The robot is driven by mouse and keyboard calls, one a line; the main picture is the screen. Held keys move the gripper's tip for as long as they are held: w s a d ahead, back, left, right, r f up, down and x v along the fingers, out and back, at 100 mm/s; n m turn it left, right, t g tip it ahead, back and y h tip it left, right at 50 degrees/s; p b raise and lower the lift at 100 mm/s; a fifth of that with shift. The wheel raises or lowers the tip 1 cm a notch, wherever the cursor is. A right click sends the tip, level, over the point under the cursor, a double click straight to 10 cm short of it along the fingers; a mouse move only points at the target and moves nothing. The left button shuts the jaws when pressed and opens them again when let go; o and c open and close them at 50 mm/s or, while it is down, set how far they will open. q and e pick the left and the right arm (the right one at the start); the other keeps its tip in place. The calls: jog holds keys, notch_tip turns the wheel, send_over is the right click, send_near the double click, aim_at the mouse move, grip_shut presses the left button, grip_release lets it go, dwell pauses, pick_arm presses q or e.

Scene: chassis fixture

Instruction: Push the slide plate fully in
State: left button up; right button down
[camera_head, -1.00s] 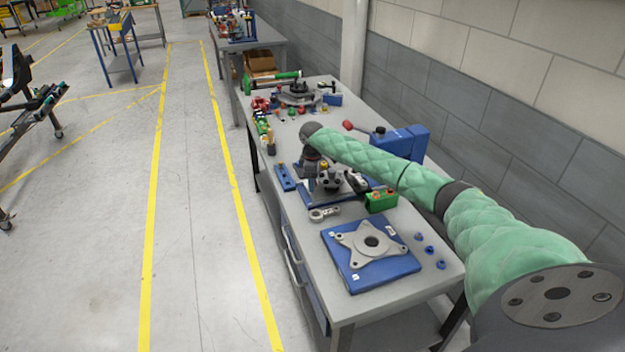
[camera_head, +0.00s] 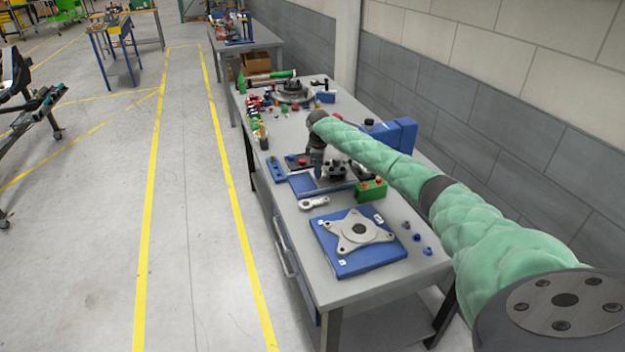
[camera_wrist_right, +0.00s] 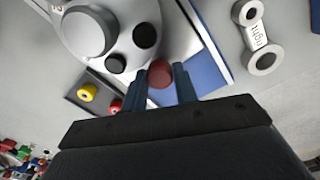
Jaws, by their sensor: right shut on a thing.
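The slide fixture is on the near bench, beyond the star-shaped bracket. In the head view, a grey block (camera_head: 335,170) sits on it and its blue base (camera_head: 303,186) shows bare on the left. In the right wrist view, a round red-brown knob (camera_wrist_right: 160,76) is between the two blue-grey fingers of my right gripper (camera_wrist_right: 161,80), shut on it. Beside the knob are a silver plate edge (camera_wrist_right: 204,48) and the blue base (camera_wrist_right: 207,73). In the head view, my right gripper (camera_head: 316,162) points down at the fixture's left side. My left gripper is not in view.
A star-shaped bracket (camera_head: 350,234) lies on a blue plate in front. A link marked "right" (camera_head: 313,203), a green box (camera_head: 372,190) and blue caps (camera_head: 417,238) lie nearby. A blue housing (camera_head: 400,136) stands close behind my arm. Floor left of the bench is open.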

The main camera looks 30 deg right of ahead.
aim_at(341, 164)
jog(key=d, duration=0.2)
jog(key=s+d, duration=0.1)
jog(key=d, duration=0.2)
jog(key=s+d, duration=0.1)
jog(key=d, duration=0.2)
jog(key=shift+d+r, duration=0.15)
jog(key=shift+d, duration=0.05)
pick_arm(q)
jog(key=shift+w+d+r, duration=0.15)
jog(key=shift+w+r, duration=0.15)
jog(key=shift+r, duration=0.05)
pick_arm(e)
jog(key=shift+d+r, duration=0.1)
jog(key=shift+d, duration=0.2)
jog(key=c, duration=1.3)
grip_release()
jog(key=shift+d, duration=0.1)
jog(key=shift+o, duration=1)
jog(key=shift+s, duration=0.1)
pick_arm(q)
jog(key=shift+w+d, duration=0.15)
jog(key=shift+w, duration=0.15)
jog(key=shift+b, duration=0.3)
